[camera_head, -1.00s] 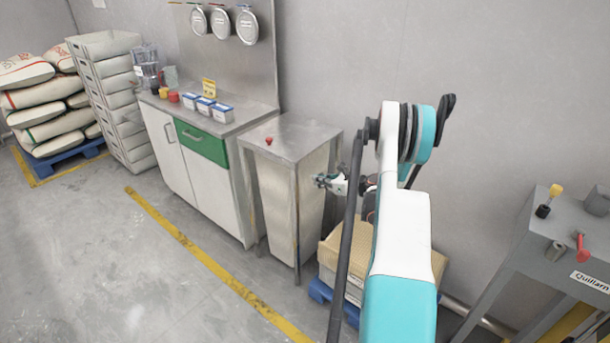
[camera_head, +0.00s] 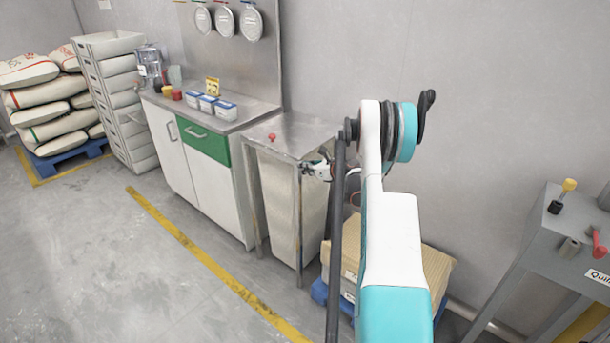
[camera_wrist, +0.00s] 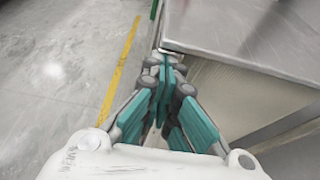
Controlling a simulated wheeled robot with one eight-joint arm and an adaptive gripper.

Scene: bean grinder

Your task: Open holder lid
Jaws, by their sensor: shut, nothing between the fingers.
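The holder is a metal-framed stand with a pale bin body (camera_head: 285,205) and a flat metal lid (camera_head: 300,133), which lies level on top. A small red knob (camera_head: 272,137) sits near the lid's front edge. My gripper (camera_head: 306,170) is beside the stand's near right corner, at about the height of the lid's edge. In the wrist view, my gripper's fingertips (camera_wrist: 167,60) are together and empty at the front corner of the lid (camera_wrist: 235,35). I cannot tell whether they touch the edge.
A counter with a green drawer (camera_head: 203,143) stands left of the holder, bearing small blue-and-white boxes (camera_head: 208,104). Boxes on a blue pallet (camera_head: 425,265) sit to the right, below my arm. A grey machine (camera_head: 560,225) stands far right. The floor in front is clear.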

